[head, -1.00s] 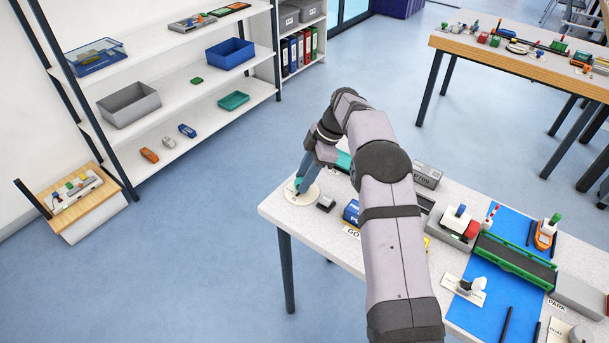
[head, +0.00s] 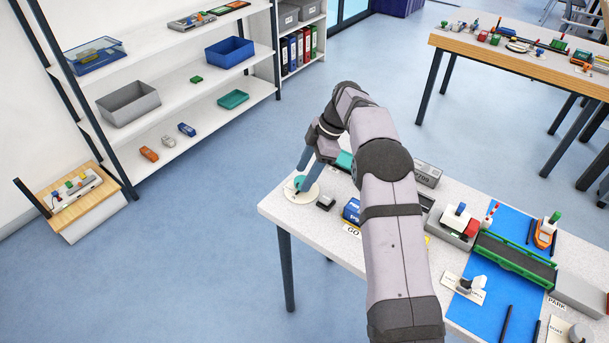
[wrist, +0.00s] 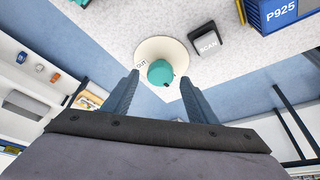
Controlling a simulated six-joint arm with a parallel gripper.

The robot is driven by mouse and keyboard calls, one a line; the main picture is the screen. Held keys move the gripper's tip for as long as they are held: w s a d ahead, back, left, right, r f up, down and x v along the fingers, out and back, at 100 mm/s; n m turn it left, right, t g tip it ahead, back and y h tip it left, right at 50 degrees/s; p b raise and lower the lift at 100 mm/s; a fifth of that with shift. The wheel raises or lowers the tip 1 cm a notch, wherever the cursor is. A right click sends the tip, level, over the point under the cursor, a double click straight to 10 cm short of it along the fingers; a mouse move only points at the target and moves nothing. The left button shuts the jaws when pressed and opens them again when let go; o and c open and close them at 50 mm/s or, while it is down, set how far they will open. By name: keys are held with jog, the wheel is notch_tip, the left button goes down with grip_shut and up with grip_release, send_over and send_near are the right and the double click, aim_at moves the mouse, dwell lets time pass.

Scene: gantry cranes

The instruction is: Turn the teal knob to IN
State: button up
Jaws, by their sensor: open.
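The teal knob (head: 300,183) sits on a round cream plate (head: 313,193) at the table's near left corner. In the wrist view the knob (wrist: 160,73) has a small pointed end turned toward the lower part of the picture. An "OUT" label (wrist: 141,66) is on the plate just left of the knob; I see no IN label. My gripper (wrist: 158,82) is open and empty, its two blue-grey fingers apart on either side of the knob in the picture. In the head view my gripper (head: 309,170) is just above the knob.
A dark block marked SCAN (wrist: 207,40) stands close beside the plate. A blue container marked P925 (wrist: 280,12) is farther along the table. Open floor lies left of the table.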

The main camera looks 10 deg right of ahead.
jog(key=v, duration=0.6)
dwell(0.7)
